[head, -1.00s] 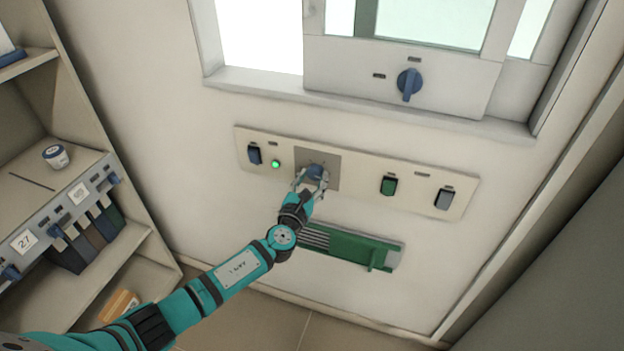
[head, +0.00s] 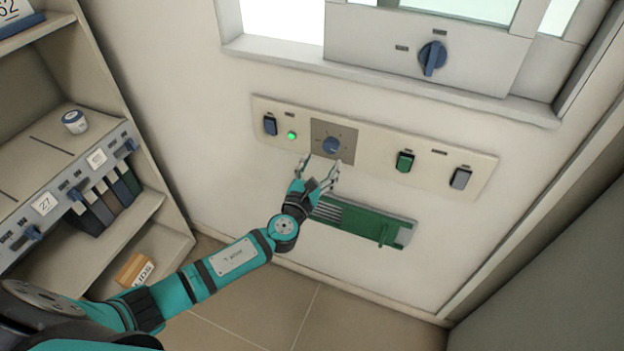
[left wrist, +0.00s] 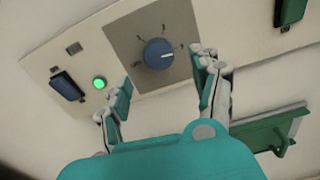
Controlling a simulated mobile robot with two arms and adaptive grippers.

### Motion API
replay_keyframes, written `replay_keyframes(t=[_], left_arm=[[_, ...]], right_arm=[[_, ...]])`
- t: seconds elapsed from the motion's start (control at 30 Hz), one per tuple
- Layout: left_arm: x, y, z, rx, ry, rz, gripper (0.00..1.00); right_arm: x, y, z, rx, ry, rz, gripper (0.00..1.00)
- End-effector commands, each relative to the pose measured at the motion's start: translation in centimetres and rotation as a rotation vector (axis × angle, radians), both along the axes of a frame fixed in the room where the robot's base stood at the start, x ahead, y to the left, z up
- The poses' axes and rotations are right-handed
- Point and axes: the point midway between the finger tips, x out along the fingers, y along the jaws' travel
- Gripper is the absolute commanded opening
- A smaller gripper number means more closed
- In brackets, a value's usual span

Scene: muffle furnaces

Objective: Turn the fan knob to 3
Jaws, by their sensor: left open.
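The fan knob (head: 331,146) is a round blue dial on a square grey plate (head: 347,134) in the middle of the wall panel. In the left wrist view the knob (left wrist: 158,54) is fully in sight, with small marks around it; the numbers are too small to read. My left gripper (head: 320,168) is open and empty, just below the knob and apart from it. Its two fingers (left wrist: 163,92) show in the left wrist view on either side, below the knob. My right gripper is not in view.
The cream panel (head: 384,146) also carries a dark blue switch (head: 270,125), a lit green lamp (head: 292,135), a green switch (head: 404,161) and a grey switch (head: 460,178). A green slatted unit (head: 365,222) is below. Shelves (head: 150,210) stand at the left.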

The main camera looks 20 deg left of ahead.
Motion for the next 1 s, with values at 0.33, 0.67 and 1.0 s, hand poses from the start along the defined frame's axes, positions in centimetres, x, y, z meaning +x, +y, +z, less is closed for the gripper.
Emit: replay_keyframes(t=[0.33,0.67,1.0], left_arm=[[-6.0,0.2,-0.1,0.002,0.002,0.000,0.65],[-6.7,0.3,0.0,0.002,0.000,0.000,0.65],[-6.7,0.3,-0.3,-0.006,0.007,0.002,0.65]], right_arm=[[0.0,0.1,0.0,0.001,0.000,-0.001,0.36],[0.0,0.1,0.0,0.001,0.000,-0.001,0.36],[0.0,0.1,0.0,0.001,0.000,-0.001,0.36]])
